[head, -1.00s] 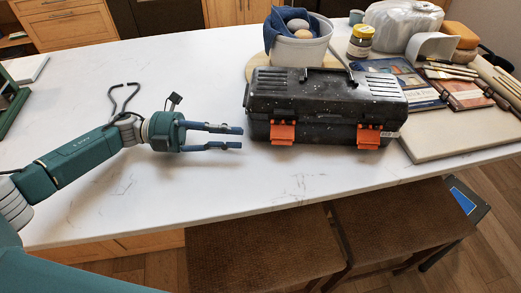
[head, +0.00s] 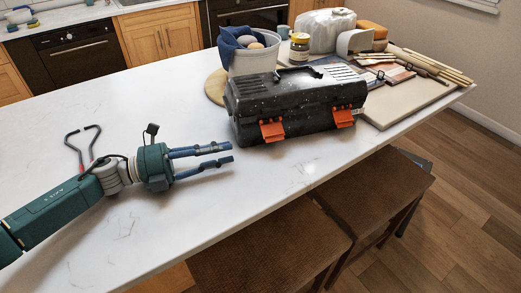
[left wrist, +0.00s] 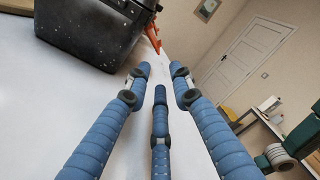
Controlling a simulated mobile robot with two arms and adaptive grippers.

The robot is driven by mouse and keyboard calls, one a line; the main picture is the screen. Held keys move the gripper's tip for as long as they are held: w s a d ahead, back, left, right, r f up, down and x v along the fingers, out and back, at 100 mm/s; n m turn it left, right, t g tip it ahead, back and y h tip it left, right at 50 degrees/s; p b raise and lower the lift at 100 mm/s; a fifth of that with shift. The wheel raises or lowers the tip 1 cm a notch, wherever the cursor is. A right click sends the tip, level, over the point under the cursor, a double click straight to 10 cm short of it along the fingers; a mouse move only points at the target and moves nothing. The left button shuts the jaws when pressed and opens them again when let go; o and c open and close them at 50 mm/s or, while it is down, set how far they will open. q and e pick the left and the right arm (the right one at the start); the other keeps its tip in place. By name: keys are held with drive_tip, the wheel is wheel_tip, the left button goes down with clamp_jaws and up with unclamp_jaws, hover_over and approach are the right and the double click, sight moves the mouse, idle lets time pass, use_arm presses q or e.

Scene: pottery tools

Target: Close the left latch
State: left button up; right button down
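A black, paint-speckled toolbox (head: 300,96) stands on the white table with its lid down. Its left latch (head: 272,130) and right latch (head: 343,118) are orange and stick out from the front at a slant. My left gripper (head: 231,153) is open and empty, low over the table, just left of and in front of the toolbox's left end. It is apart from the left latch. In the left wrist view, the spread blue fingers (left wrist: 160,75) point past the toolbox (left wrist: 92,32), and an orange latch (left wrist: 153,38) shows edge-on ahead. My right gripper is out of view.
Behind the toolbox are a bucket with a blue cloth (head: 254,58), a jar (head: 299,48) and a wrapped white block (head: 325,30). A board with tools (head: 410,100) lies at right. Brown stools (head: 375,192) stand at the front edge.

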sight(273, 130)
use_arm(q)
drive_tip(key=shift+d, duration=0.2)
drive_tip(key=p+x, duration=0.2)
drive_tip(key=x, duration=0.7)
drive_tip(key=shift+w+d+p, duration=0.15)
drive_tip(key=shift+d+p, duration=0.05)
drive_tip(key=shift+p, duration=0.2)
drive_tip(key=shift+w+d, duration=0.2)
drive_tip(key=shift+d, duration=0.35)
drive_tip(key=shift+f, duration=0.1)
